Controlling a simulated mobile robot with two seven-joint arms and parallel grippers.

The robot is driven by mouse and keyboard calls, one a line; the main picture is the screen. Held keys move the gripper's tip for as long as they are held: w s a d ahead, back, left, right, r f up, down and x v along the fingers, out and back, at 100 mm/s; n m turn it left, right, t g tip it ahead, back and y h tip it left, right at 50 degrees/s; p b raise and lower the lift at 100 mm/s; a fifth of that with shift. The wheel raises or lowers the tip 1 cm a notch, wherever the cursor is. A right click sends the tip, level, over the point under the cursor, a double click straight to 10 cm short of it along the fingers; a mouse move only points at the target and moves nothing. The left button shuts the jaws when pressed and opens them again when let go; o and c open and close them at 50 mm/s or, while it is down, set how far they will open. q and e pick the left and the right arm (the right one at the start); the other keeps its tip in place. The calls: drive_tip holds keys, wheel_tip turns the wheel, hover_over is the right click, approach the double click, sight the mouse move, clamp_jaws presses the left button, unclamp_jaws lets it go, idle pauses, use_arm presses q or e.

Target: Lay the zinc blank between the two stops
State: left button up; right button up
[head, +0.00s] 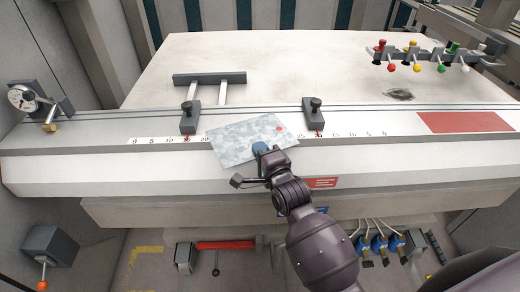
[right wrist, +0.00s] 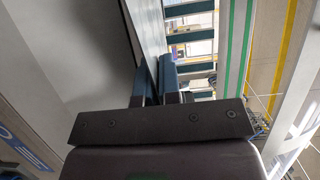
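The zinc blank (head: 237,143) is a mottled grey sheet with a red dot near its far right corner. The blank hides part of the ruler scale. My left gripper is not in view.
A dark bar on two rods (head: 209,79) lies behind the left stop. A dial gauge (head: 24,98) stands at the far left. Coloured levers (head: 417,58) stand at the back right, near a red patch (head: 465,122). The pale table (head: 290,65) behind the stops is mostly clear.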

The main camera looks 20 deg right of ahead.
drive_tip(key=o, duration=0.4)
drive_tip(key=shift+c, duration=0.2)
drive_tip(key=shift+r, duration=0.2)
drive_tip(key=s+d, duration=0.1)
drive_tip(key=s, duration=1.1)
drive_tip(key=shift+d, duration=0.15)
drive_tip(key=s+d+f+n+g+h, duration=0.1)
drive_tip(key=s+d+f+n+g, duration=0.2)
drive_tip(key=s+f+n, duration=0.4)
drive_tip(key=s+d+f+n+g+h, duration=0.1)
drive_tip(key=s+d+f+n+g, duration=0.2)
drive_tip(key=s+d+f+n, duration=0.2)
drive_tip(key=s+f+n, duration=0.3)
drive_tip(key=f+n, duration=0.2)
drive_tip(key=f, duration=0.1)
drive_tip(key=shift+s+d+f+n+g, duration=0.15)
drive_tip(key=shift+d+f+n+g, duration=0.15)
drive_tip(key=shift+d+n, duration=0.1)
